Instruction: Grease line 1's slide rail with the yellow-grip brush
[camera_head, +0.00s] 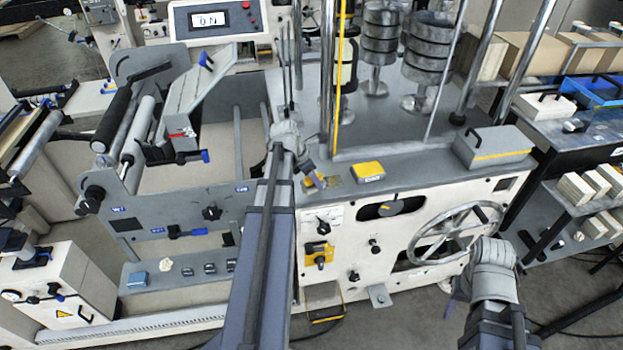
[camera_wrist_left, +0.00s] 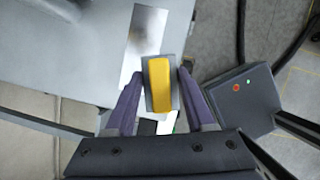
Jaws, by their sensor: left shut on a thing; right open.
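My left gripper (camera_head: 312,178) is over the grey machine top, just right of the open roller frame. In the left wrist view my left gripper (camera_wrist_left: 160,82) is shut on a yellow-grip brush (camera_wrist_left: 159,86), a yellow block on a grey backing. A bright metal plate (camera_wrist_left: 147,35) lies on the grey surface beyond it; part of this plate (camera_head: 333,181) also shows in the head view. I cannot tell whether the brush touches it. Which part is line 1's slide rail I cannot tell. My right gripper (camera_head: 482,305) is open and empty, low in front of the handwheel.
A spoked handwheel (camera_head: 455,232) projects from the front panel. Upright posts and stacked grey discs (camera_head: 378,45) stand behind. A grey case (camera_head: 492,146) lies at the right end.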

